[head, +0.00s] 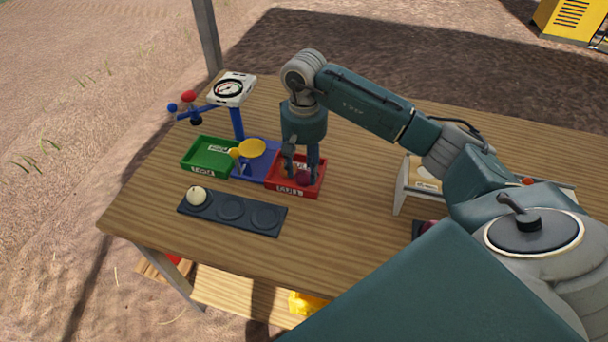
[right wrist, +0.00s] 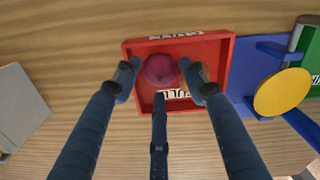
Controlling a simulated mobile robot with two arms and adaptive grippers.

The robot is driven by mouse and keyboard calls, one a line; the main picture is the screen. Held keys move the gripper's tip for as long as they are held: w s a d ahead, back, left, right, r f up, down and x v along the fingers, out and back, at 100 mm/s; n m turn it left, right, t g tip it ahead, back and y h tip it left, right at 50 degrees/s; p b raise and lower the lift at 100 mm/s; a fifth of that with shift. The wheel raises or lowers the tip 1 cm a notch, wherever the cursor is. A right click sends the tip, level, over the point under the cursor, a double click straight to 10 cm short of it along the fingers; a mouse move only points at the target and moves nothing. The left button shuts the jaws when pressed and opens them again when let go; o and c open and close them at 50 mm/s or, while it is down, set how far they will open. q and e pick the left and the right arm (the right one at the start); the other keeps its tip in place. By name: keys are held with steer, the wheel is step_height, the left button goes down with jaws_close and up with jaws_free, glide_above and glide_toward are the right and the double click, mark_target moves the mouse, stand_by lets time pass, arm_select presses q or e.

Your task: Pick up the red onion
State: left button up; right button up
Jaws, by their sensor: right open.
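A red onion (right wrist: 160,69), purple in colour, lies in the red tray (right wrist: 227,62) in the right wrist view. In the head view the onion (head: 303,178) shows partly, low between my fingers in the red tray (head: 305,192). An orange-brown round thing (right wrist: 196,74) lies beside it, partly hidden by a finger. My right gripper (head: 301,172) is open and points down over the red tray; in the right wrist view its fingers (right wrist: 160,85) spread around the onion. I cannot tell whether they touch it. My left gripper is not in view.
A green tray (head: 190,163) and a blue stand with a dial scale (head: 231,89) and yellow pan (head: 252,149) stand left of the red tray. A dark three-place holder (head: 248,228) in front carries a white onion (head: 197,196). A white stand (head: 402,190) is at right.

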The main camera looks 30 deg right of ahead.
steer(key=shift+f, duration=1.35)
steer(key=c, duration=0.8)
steer(key=shift+r, duration=0.15)
step_height(320, 180, up, 12)
steer(key=b, duration=0.2)
step_height(320, 180, up, 8)
steer(key=p, duration=0.2)
glide_above(304, 171)
steer(key=shift+s+a, duration=0.1)
steer(key=shift+s, duration=0.05)
